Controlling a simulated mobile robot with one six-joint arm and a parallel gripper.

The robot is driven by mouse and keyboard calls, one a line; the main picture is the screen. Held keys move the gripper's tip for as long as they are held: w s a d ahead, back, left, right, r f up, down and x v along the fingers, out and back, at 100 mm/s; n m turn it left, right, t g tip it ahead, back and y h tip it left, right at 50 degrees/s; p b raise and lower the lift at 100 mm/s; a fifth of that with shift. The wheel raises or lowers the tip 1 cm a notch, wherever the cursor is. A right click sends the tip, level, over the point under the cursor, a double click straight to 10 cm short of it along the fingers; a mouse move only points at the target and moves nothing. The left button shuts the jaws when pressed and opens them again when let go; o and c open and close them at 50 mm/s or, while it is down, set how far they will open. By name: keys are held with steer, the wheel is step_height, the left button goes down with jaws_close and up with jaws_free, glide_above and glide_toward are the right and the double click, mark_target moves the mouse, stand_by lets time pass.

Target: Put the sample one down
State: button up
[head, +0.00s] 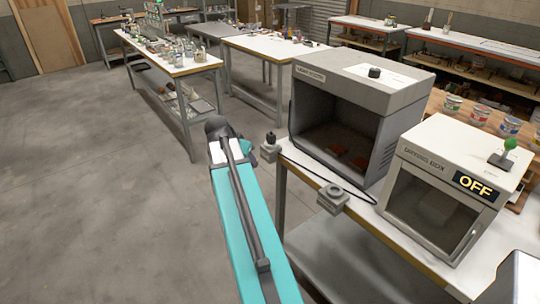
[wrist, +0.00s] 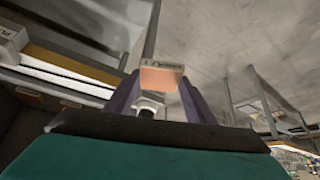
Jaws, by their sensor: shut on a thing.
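The sample (wrist: 162,77) shows in the wrist view as a small block with a flat peach-orange face and a pale edge with dark lettering. I cannot read the lettering surely. My gripper (wrist: 158,92) is shut on it, with one purple finger on each side. In the head view my teal arm reaches forward beside the bench's left end, and the fingers and the sample cannot be made out there.
An open-fronted grey booth (head: 375,90) holds two reddish-brown pieces (head: 340,145). A smaller white cabinet (head: 475,150) beside it reads OFF. A cluttered white table (head: 165,68) stands farther back; the left floor is clear.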

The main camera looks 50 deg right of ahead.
steer(key=w+a+f+n+t+y, duration=0.1)
steer(key=w+a+n, duration=0.4)
steer(key=a, duration=1)
steer(key=w+a+f+n+t+y, duration=0.2)
steer(key=w+a+n, duration=0.3)
steer(key=a, duration=1)
steer(key=w+a+f+n+t+y, duration=0.2)
steer(key=w+a+n, duration=0.3)
steer(key=a, duration=1)
steer(key=shift+w+a+f+n+y, duration=0.25)
steer(key=shift+w+f+n+y, duration=0.15)
steer(key=shift+w+y, duration=0.3)
steer(key=shift+d, duration=0.1)
